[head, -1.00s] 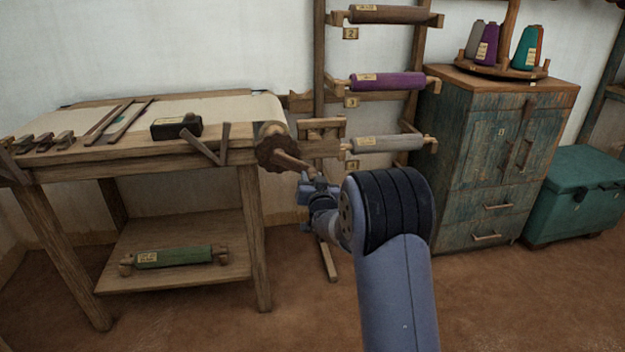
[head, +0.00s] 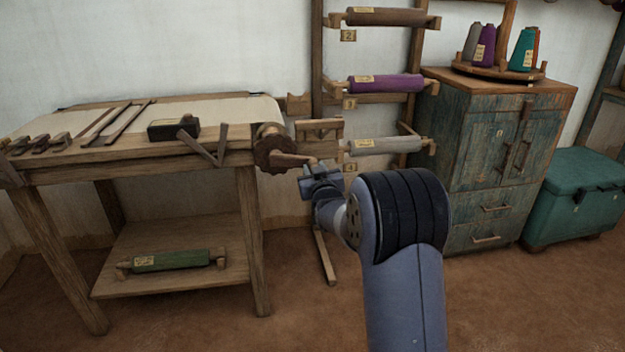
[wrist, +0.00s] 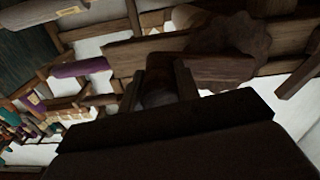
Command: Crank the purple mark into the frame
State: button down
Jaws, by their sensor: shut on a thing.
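A toothed wooden wheel (head: 268,155) with a crank handle (head: 294,160) sits at the right end of the loom table. My gripper (head: 314,168) is shut on the outer end of the handle. The wheel also shows in the wrist view (wrist: 228,55), beyond the dark jaws (wrist: 163,88). Cream cloth (head: 230,108) lies over the table top. Two slim wooden bars (head: 127,119) lie across it, seemingly the frame. I can make out no purple mark on the cloth.
A dark block (head: 172,129) and crossed sticks (head: 209,143) lie near the table's front edge. A rack with a purple roll (head: 385,84) and a grey roll (head: 385,146) stands behind my arm. A cabinet (head: 490,150) stands right.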

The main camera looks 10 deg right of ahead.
notch_tip(320, 180, up, 2)
jog(key=shift+d+r+n+b, duration=0.15)
jog(key=shift+n+b, duration=0.15)
jog(key=shift+n, duration=0.9)
jog(key=shift+a+r+n, duration=0.2)
jog(key=shift+r+n, duration=0.9)
jog(key=shift+n, duration=0.2)
jog(key=c, duration=1.1)
grip_release()
jog(key=shift+o, duration=0.2)
jog(key=s+p, duration=0.1)
jog(key=s, duration=1)
jog(key=shift+w, duration=0.15)
